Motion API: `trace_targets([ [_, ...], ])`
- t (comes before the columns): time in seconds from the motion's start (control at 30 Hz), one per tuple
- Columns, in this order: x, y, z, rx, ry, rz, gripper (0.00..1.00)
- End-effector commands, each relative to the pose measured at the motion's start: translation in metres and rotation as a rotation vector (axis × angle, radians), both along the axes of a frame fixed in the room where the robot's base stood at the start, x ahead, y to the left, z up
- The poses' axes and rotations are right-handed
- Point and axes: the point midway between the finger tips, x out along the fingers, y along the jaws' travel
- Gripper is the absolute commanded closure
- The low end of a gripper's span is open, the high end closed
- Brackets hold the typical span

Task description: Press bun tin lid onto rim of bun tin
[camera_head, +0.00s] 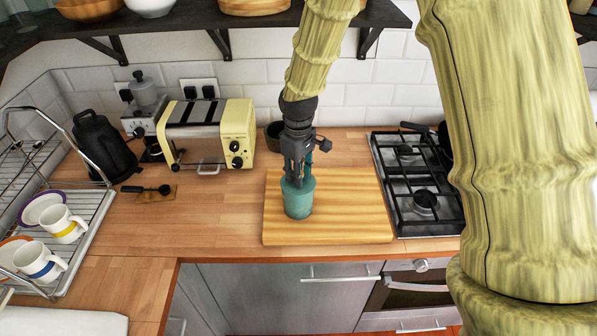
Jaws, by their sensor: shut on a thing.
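The bun tin (298,205) is a teal cylinder standing upright on a wooden board. The bun tin lid (308,183), also teal, is at the top of the tin. My gripper (297,178) points down at it from above and is shut on the lid, with the fingers hiding part of it. I cannot tell from this view whether the lid touches the rim all the way round.
The wooden board (345,215) has free room around the tin. A gas hob (418,190) lies to the right. A yellow toaster (207,135) and a black kettle (103,147) stand to the left. A dark pot (274,137) stands behind. A shelf hangs above.

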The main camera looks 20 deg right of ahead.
Motion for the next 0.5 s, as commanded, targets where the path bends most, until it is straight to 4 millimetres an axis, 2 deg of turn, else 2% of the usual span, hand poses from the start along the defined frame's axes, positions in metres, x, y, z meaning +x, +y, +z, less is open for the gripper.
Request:
trace_targets([
  [0.03, -0.0004, 0.0000, -0.0003, -0.001, 0.001, 0.000, 0.74],
  [0.17, -0.0004, 0.0000, -0.0003, -0.001, 0.001, 0.000, 0.50],
  [0.5, -0.0001, 0.0000, 0.0010, 0.000, 0.000, 0.000, 0.50],
])
